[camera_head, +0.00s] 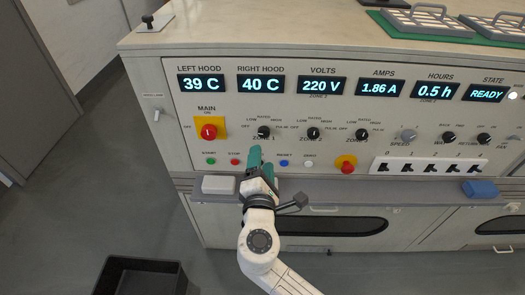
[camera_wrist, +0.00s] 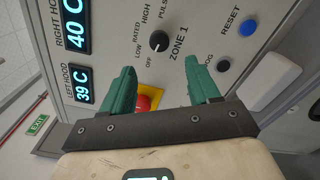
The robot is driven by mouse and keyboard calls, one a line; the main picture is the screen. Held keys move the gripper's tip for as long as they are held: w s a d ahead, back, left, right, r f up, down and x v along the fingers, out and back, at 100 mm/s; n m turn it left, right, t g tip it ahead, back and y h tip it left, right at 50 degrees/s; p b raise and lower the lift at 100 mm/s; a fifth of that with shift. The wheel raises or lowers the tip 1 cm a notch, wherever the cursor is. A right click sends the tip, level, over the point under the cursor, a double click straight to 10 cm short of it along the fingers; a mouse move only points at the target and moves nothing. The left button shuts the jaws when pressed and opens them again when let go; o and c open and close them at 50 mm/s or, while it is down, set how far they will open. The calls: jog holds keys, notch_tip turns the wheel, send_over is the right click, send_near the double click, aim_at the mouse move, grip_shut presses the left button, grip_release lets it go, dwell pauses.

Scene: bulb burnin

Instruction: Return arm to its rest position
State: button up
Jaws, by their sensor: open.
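My arm reaches up from the bottom of the head view, bent at the elbow, towards the control panel (camera_head: 300,112). My gripper (camera_head: 256,158) has teal fingers and is in front of the panel, below the ZONE 1 knob (camera_head: 264,132) and right of the red button (camera_head: 235,161). In the wrist view my gripper (camera_wrist: 165,78) is open, its two fingers apart with nothing held between them. The ZONE 1 knob (camera_wrist: 159,41) shows beyond the fingertips. I cannot tell whether a fingertip touches the panel.
A grey ledge (camera_head: 340,187) runs below the panel, with a white block (camera_head: 218,184) and a blue block (camera_head: 480,188) on it. The red MAIN switch (camera_head: 209,132) is left of my gripper. A black bin (camera_head: 140,277) stands on the floor, lower left. Open floor lies left.

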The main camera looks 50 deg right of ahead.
jog(key=shift+s+a, duration=0.45)
jog(key=shift+a, duration=0.1)
jog(key=s+d+f+m+g+y, duration=0.3)
jog(key=s+d+f+m+g, duration=0.15)
jog(key=s+f+m, duration=0.25)
jog(key=s+a+f+m+g+y, duration=0.4)
jog(key=s+a+f+m+y, duration=0.1)
jog(key=s+f+y, duration=0.2)
jog(key=shift+s+f, duration=0.6)
jog(key=shift+s, duration=0.35)
jog(key=s+a+y, duration=0.1)
jog(key=a, duration=0.1)
jog(key=s+a+f+m+g+y, duration=0.1)
jog(key=a, duration=0.1)
jog(key=s+a+y, duration=0.2)
jog(key=shift+a+f+g+p, duration=0.1)
jog(key=shift+f+g+p, duration=0.15)
jog(key=shift+p, duration=0.05)
jog(key=shift+c, duration=0.2)
